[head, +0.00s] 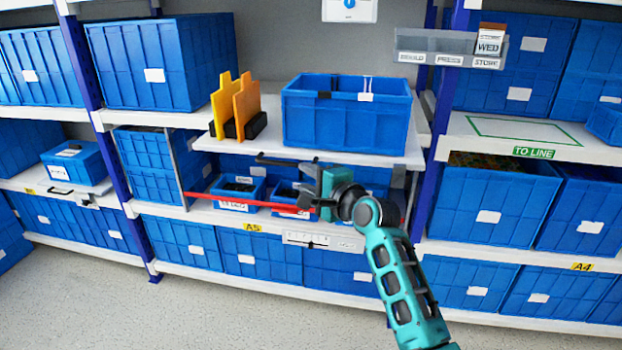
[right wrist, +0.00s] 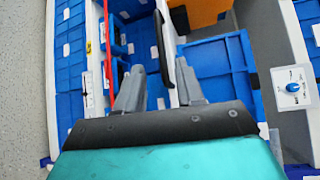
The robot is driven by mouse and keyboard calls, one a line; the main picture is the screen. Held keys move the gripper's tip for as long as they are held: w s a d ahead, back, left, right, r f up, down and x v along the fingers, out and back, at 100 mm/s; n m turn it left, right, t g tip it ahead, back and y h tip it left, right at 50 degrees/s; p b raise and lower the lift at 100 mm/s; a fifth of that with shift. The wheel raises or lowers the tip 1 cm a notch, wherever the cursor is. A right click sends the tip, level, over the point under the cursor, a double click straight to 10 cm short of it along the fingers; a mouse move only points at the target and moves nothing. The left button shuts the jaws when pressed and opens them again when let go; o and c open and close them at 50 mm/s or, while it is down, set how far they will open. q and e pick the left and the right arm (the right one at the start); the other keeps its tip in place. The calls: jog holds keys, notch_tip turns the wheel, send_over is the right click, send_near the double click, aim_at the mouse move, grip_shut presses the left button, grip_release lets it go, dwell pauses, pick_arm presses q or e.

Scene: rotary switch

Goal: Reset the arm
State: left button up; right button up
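My right gripper (head: 308,188) is in front of the middle shelf unit, just below its pull-out board, with fingers pointing left. In the right wrist view its two grey fingers (right wrist: 160,88) are spread apart, and nothing is seen clamped between them. A black bar (right wrist: 163,50) shows in the gap between them; contact cannot be told. That bar also shows under the board in the head view (head: 274,161). A rotary switch with a blue knob on a white plate is cut off at the head view's top (head: 349,10); it shows fully in the right wrist view (right wrist: 293,87). My left gripper is not in view.
A blue tote (head: 345,115) and orange dividers (head: 235,104) stand on the white board (head: 265,146). A red bar (head: 235,202) runs across the shelf below, near my gripper. Small blue bins (head: 237,193) sit behind it. The floor (head: 80,305) in front is clear.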

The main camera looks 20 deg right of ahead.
jog(key=shift+s, duration=0.25)
dwell(0.3)
jog(key=s+a+f+n+g, duration=0.2)
jog(key=s+a+f+n, duration=0.1)
jog(key=s+f+n, duration=0.7)
jog(key=s+a+f+n+g+h, duration=0.1)
jog(key=s+a+f+n+g, duration=0.2)
jog(key=s+f+n, duration=0.7)
jog(key=s+f, duration=0.6)
jog(key=s, duration=0.4)
jog(key=shift+s+a+f, duration=0.15)
jog(key=shift+f, duration=0.05)
